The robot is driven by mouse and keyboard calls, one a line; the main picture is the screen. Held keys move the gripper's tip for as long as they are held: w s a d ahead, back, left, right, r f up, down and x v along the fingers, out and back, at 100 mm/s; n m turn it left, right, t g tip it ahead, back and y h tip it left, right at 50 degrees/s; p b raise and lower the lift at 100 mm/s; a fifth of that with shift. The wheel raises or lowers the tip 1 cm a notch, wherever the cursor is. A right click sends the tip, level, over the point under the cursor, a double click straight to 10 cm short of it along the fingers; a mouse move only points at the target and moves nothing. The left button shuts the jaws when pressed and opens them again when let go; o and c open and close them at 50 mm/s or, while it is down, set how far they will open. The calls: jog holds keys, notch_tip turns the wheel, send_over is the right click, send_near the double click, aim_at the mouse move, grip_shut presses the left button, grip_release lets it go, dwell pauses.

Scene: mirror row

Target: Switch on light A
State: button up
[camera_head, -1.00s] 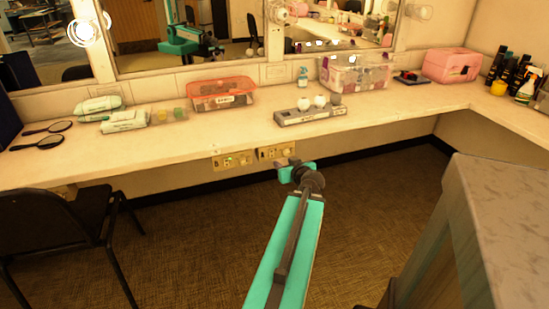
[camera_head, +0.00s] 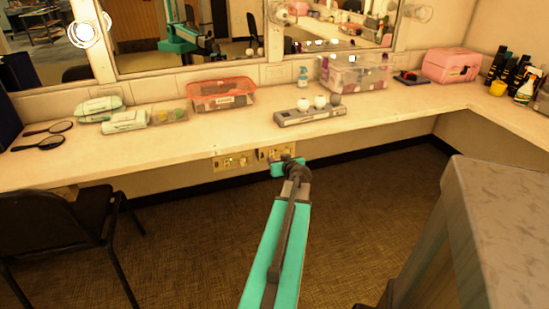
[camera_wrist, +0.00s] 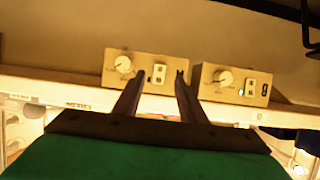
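Two pale control boxes are fixed under the counter's front edge, a left one (camera_head: 232,161) and a right one (camera_head: 270,153). In the wrist view, which looks upside down, one box (camera_wrist: 122,65) has a round knob and a white switch (camera_wrist: 158,74). The other box (camera_wrist: 223,78) has the same parts and a dark mark like an 8 or B. My gripper (camera_wrist: 160,73) is open and empty, its fingertips either side of the first box's switch; touching cannot be told. The right finger hides any mark there. In the head view my gripper (camera_head: 284,164) is before the right box.
The counter (camera_head: 200,145) overhangs the boxes. A grey block (camera_head: 302,117) with round bulbs, a red-lidded bin (camera_head: 221,97) and a clear bin (camera_head: 355,75) stand on it. A black chair (camera_head: 65,225) is at left, a grey cabinet (camera_head: 500,215) at right. A round mirror light (camera_head: 83,33) glows.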

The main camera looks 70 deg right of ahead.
aim_at(272, 156)
jog(key=shift+x, duration=2.15)
jog(key=shift+c, duration=0.3)
grip_shut()
